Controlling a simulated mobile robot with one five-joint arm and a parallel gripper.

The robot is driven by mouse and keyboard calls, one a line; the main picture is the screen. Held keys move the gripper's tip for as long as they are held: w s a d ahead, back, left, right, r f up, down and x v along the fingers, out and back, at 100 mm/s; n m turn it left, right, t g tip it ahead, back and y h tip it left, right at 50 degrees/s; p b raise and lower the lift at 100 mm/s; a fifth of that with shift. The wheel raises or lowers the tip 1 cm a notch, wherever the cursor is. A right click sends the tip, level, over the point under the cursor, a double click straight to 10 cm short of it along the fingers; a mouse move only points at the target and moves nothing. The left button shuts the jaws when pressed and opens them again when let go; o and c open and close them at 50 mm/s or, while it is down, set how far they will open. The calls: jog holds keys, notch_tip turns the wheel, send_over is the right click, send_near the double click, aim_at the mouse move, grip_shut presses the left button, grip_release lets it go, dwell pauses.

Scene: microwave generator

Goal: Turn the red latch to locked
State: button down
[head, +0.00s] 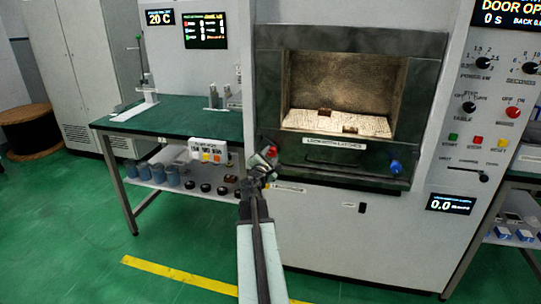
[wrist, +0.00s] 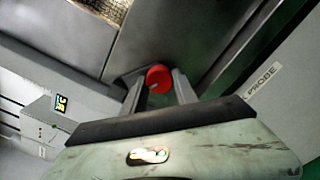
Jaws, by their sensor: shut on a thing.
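The red latch (head: 271,150) sits at the lower left corner of the microwave chamber's front frame. In the wrist view the round red latch (wrist: 159,78) shows between the tips of my two fingers. My gripper (head: 263,163) reaches up to the latch in the head view, and it is shut on the latch in the wrist view (wrist: 158,88). The blue latch (head: 396,167) is at the lower right of the same frame. A label strip (head: 335,141) lies between the two latches. The latch's exact turn angle is hard to tell, partly hidden by my fingers.
The chamber (head: 345,80) is open, with small brown pieces on its pale floor. A green-topped bench (head: 180,122) stands to the left. A control panel (head: 488,100) with knobs and buttons is at the right. A "PROBE" label (wrist: 262,80) shows near my gripper.

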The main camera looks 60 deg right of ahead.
jog(key=shift+a, duration=0.1)
jog(key=c, duration=1)
grip_release()
jog(key=shift+o, duration=0.2)
jog(key=v, duration=0.7)
jog(key=shift+a, duration=0.35)
jog(key=shift+s, duration=0.2)
